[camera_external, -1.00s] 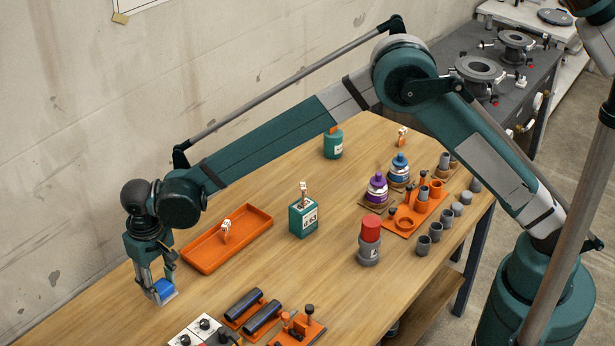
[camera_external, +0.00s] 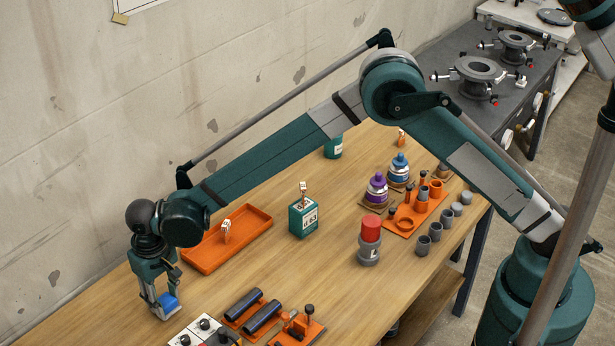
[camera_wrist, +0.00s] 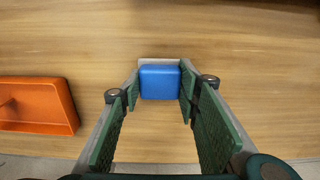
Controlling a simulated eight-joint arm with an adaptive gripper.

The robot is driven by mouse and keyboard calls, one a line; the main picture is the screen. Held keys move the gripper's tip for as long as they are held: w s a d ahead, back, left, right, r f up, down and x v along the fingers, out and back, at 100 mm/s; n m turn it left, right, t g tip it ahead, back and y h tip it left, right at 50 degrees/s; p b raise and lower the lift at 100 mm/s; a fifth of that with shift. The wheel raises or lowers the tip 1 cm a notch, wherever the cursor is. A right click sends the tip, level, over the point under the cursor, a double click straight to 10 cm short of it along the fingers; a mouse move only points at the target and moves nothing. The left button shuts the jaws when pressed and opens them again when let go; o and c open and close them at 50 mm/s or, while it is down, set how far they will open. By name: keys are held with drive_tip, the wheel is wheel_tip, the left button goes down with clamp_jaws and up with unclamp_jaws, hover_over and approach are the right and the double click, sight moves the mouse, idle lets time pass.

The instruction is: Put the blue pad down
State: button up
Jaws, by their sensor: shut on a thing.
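The blue pad (camera_external: 169,301) is between the fingers of my gripper (camera_external: 163,307) at the left end of the wooden table. In the wrist view the blue pad (camera_wrist: 160,82) sits between the tips of both green-padded fingers, and my gripper (camera_wrist: 160,85) is shut on it. A pale edge shows behind the pad. The pad is low, close to the tabletop; I cannot tell whether it touches the wood.
An orange tray (camera_external: 196,262) with a small white-tagged item lies behind and right of my gripper; it also shows in the wrist view (camera_wrist: 62,126). A white panel with knobs (camera_external: 186,333) and dark cylinders on orange holders (camera_external: 242,306) are to the right. Bare wood surrounds the pad.

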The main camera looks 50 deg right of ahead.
sight(165, 300)
drive_tip(key=shift+f, duration=0.2)
drive_tip(key=o, duration=0.9)
drive_tip(key=shift+r, duration=0.15)
wheel_tip(165, 300, up, 12)
drive_tip(key=p, duration=0.1)
idle(0.4)
idle(0.6)
